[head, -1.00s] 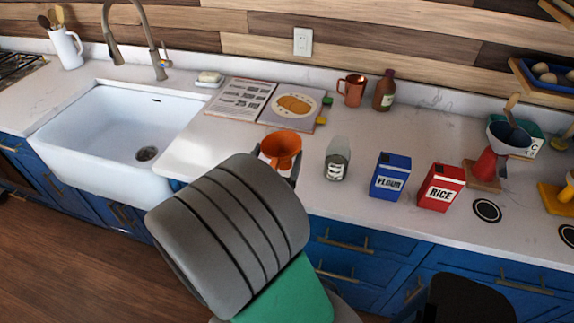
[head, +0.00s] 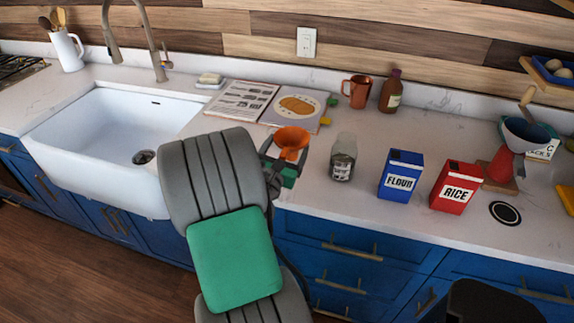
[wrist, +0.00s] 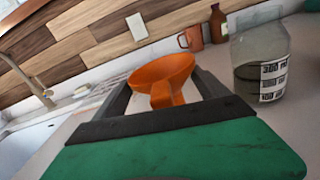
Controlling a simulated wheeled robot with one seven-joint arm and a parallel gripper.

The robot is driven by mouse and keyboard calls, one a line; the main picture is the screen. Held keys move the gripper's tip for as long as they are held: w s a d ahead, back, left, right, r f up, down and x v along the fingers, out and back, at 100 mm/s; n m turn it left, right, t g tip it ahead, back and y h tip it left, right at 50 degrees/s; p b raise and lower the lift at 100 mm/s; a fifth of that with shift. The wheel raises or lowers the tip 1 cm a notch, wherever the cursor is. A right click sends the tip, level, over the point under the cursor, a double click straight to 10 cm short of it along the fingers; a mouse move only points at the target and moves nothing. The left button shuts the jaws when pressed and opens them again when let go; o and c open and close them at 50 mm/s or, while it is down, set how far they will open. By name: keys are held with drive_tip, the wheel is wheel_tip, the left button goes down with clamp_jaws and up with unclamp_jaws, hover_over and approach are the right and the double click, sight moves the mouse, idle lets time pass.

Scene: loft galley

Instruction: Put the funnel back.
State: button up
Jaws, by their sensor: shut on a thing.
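The orange funnel (head: 291,138) is held upright, wide mouth up, at the end of my arm near the counter's front edge. My gripper (head: 283,160) is shut on it, with one dark finger on each side. In the wrist view the funnel (wrist: 163,76) sits between the fingers of my gripper (wrist: 160,95), its spout partly hidden behind the gripper body. A glass jar (head: 343,157) with dark contents and a label stands just right of the funnel, apart from it; it also shows in the wrist view (wrist: 258,65).
Right of the jar stand the blue flour box (head: 401,175), the red rice box (head: 456,187) and a dark round mark (head: 506,213). The white sink (head: 90,130) is left.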

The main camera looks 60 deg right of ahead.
drive_tip(key=f+b, duration=0.2)
drive_tip(key=f, duration=0.1)
drive_tip(key=f+b, duration=0.1)
drive_tip(key=b, duration=0.1)
drive_tip(key=shift+w+d+f, duration=0.15)
drive_tip(key=shift+w+d, duration=0.05)
drive_tip(key=shift+d, duration=0.2)
drive_tip(key=shift+r, duration=0.25)
drive_tip(key=shift+f, duration=0.15)
drive_tip(key=o, duration=1.9)
drive_tip(key=shift+a, duration=0.2)
drive_tip(key=a, duration=0.3)
drive_tip(key=s+a, duration=0.1)
drive_tip(key=a, duration=0.3)
drive_tip(key=a+b, duration=0.1)
drive_tip(key=a, duration=0.2)
drive_tip(key=shift+s+a, duration=0.5)
drive_tip(key=shift+a, duration=0.3)
drive_tip(key=shift+r, duration=0.2)
